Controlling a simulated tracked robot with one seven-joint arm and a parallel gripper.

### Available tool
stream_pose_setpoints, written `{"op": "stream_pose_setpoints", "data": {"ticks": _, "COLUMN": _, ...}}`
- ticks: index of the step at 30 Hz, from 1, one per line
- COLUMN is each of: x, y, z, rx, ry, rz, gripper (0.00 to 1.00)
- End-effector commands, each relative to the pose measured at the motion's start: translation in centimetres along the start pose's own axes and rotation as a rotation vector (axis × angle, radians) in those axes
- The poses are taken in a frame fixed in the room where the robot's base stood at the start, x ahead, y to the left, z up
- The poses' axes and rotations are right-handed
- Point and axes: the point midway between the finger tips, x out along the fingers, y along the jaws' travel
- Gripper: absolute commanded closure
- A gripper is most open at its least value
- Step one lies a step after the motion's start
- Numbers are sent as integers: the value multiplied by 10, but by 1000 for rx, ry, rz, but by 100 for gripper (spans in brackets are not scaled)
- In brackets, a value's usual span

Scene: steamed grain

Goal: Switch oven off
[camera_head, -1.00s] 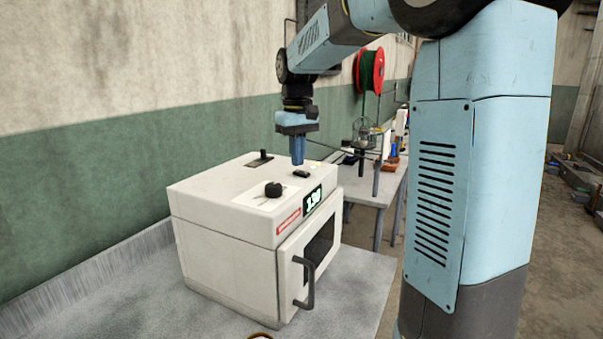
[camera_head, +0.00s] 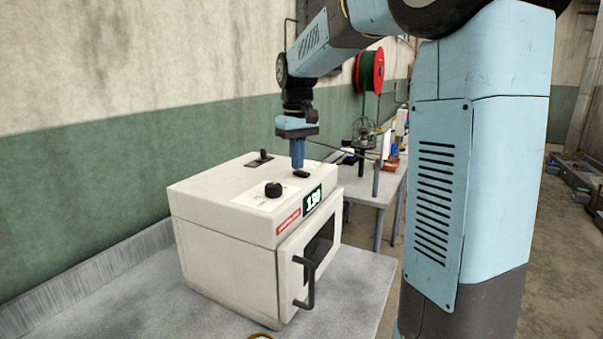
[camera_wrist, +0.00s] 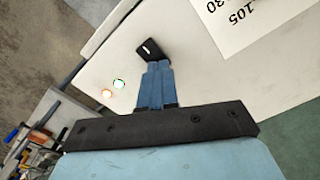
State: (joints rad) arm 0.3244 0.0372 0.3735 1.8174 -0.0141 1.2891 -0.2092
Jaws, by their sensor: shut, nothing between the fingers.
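The oven stands on a grey bench (camera_head: 345,315) against a green and white wall. Behind it, a second table (camera_head: 385,190) holds tools and a stand, with a red spool (camera_head: 370,71) above. The black door handle (camera_head: 305,283) sticks out in front.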

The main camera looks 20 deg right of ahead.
Motion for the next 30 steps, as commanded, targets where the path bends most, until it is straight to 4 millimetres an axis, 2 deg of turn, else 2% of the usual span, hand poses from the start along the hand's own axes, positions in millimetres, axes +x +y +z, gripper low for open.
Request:
{"op": "stream_pose_setpoints", "data": {"ticks": 22, "x": 9, "y": 0, "z": 0, "rx": 0, "ry": -2, "rz": 0, "gripper": 100}}
{"op": "stream_pose_setpoints", "data": {"ticks": 30, "x": -4, "y": 0, "z": 0, "rx": 0, "ry": -1, "rz": 0, "gripper": 100}}
